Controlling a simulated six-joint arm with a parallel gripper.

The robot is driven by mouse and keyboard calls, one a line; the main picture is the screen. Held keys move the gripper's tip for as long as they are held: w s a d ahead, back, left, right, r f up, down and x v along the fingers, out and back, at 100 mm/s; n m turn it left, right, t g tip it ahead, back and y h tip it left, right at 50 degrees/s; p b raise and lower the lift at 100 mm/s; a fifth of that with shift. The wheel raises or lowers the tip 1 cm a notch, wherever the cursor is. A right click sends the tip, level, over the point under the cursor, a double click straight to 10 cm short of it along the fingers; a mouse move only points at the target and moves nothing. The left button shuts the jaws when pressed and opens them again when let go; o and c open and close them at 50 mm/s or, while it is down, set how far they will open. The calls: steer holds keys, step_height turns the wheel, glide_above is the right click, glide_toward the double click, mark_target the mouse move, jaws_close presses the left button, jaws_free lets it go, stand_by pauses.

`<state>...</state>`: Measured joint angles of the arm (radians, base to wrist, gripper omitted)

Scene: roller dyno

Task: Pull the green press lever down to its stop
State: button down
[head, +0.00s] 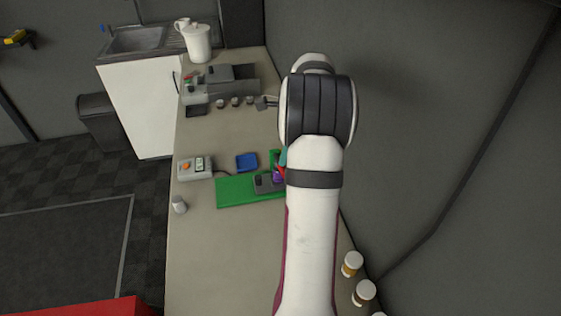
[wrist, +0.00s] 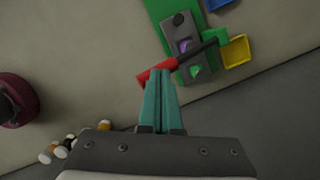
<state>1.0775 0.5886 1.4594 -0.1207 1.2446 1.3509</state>
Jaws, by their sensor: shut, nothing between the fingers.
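The green press has a green base plate (head: 237,192) on the bench, partly hidden by my arm in the head view. In the wrist view its green post (wrist: 214,36) carries a dark lever (wrist: 192,60) ending in a red grip (wrist: 158,72). A grey block (wrist: 183,27) with purple and green pieces sits beneath the lever. My gripper (wrist: 161,76) has teal fingers, shut and empty. Its tips overlap the red grip in the wrist view; I cannot tell whether they touch.
A blue tray (head: 247,162) and a grey box with an orange button (head: 194,168) stand near the plate. A yellow tray (wrist: 236,51) lies beyond the post. Jars with white lids (head: 352,264) line the right bench edge beside the wall. The front of the bench is clear.

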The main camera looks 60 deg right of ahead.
steer(key=shift+s+a+f, duration=0.1)
steer(key=shift+f, duration=1.35)
steer(key=shift+s+a+f, duration=0.15)
steer(key=shift+f, duration=1.7)
steer(key=shift+r, duration=5.05)
